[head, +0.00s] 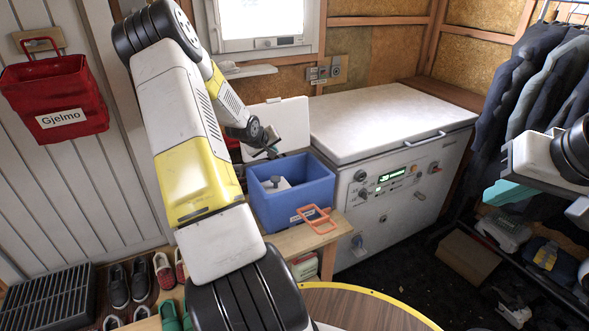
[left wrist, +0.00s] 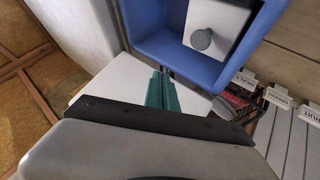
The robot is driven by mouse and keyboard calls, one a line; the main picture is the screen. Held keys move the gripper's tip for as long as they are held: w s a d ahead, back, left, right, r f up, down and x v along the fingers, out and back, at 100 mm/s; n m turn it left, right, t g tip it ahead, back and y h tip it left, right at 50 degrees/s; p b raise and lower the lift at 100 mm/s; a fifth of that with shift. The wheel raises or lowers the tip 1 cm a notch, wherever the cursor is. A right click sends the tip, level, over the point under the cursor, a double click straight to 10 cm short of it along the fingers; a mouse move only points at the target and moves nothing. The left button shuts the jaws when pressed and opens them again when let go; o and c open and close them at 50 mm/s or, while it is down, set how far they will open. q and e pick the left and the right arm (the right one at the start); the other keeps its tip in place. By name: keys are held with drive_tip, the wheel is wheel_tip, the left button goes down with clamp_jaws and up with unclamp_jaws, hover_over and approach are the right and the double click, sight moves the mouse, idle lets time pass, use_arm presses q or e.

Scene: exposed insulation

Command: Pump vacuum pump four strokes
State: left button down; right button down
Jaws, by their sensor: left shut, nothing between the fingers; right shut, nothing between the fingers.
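A pale block with a round grey knob (left wrist: 201,39) sits inside the open blue bin (left wrist: 150,32). I cannot tell for sure whether it is the vacuum pump. In the head view the same block (head: 275,184) shows low inside the bin (head: 312,190). My left gripper (left wrist: 161,85) is shut and empty, its teal fingers just outside the bin wall, apart from the knob. In the head view my left gripper (head: 268,152) is small and dark behind the bin's back edge. My right gripper (head: 508,193) is shut and empty at the right, far from the bin.
The bin stands on a wooden bench (head: 290,240), with an orange handle (head: 316,219) at its front. A white chest (head: 390,122) with a control panel stands to the right. A red bin (head: 55,98) hangs left. Dark coats (head: 535,85) hang at the right.

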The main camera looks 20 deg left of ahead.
sight(275, 179)
use_arm(q)
drive_tip(key=shift+f, duration=0.1)
drive_tip(key=shift+f, duration=4.3)
drive_tip(key=shift+f, duration=0.1)
drive_tip(key=shift+f, duration=0.3)
drive_tip(key=shift+f, duration=1.55)
drive_tip(key=shift+r, duration=2)
drive_tip(key=shift+r, duration=0.1)
drive_tip(key=shift+r, duration=2.4)
